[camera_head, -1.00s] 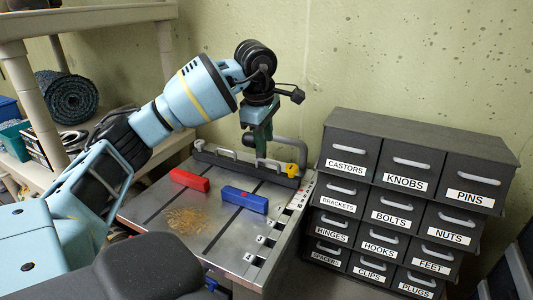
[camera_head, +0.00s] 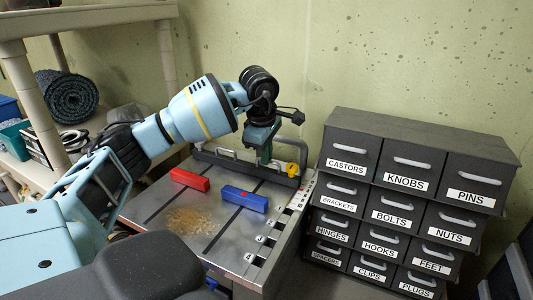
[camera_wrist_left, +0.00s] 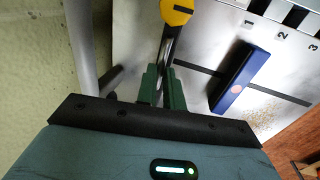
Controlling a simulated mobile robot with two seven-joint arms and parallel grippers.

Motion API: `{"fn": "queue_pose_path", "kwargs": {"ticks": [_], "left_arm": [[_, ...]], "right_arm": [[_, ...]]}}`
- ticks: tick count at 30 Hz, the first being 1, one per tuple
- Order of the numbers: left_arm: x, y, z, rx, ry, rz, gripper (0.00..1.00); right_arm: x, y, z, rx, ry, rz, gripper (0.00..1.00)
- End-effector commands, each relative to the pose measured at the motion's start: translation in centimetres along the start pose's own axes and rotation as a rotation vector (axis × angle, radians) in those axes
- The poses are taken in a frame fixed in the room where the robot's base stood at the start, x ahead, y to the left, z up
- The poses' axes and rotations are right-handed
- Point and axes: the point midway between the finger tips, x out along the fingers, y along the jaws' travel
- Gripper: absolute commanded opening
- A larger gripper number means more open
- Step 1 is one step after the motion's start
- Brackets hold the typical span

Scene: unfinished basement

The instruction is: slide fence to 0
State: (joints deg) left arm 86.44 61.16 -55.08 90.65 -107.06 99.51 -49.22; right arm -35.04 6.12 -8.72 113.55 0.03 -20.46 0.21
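The fence (camera_head: 227,165) is a dark rail with handles along the back of the grey metal table (camera_head: 165,196). A yellow knob (camera_head: 291,169) sits at its right end and also shows in the wrist view (camera_wrist_left: 177,11). My left gripper (camera_head: 266,160) points down at the fence, left of the knob. In the wrist view its green fingers (camera_wrist_left: 163,88) are close together, with a dark bar running in between them. Whether they grip it is unclear. A numbered scale strip (camera_head: 270,228) runs along the table's right edge; 1, 2 and 3 read in the wrist view. My right gripper is out of view.
A red block (camera_head: 190,180) and a blue block (camera_head: 244,198) lie on the table in front of the fence, with sawdust (camera_head: 190,220) nearby. A dark labelled drawer cabinet (camera_head: 405,155) stands close on the right. The wall is just behind the fence.

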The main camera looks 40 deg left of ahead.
Motion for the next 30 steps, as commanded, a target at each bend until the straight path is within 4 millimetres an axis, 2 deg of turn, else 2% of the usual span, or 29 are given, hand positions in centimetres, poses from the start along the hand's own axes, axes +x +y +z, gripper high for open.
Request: {"fn": "queue_pose_path", "kwargs": {"ticks": [11,21,30], "left_arm": [[0.1,0.3,0.1,-0.001,-0.001,0.001,0.00],[0.9,4.2,0.1,-0.003,-0.002,0.000,0.00],[1.0,5.2,0.0,-0.001,-0.001,0.004,0.00]], "right_arm": [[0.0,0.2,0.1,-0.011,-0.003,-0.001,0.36],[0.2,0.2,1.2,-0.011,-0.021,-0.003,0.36],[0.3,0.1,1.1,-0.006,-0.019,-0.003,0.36]]}}
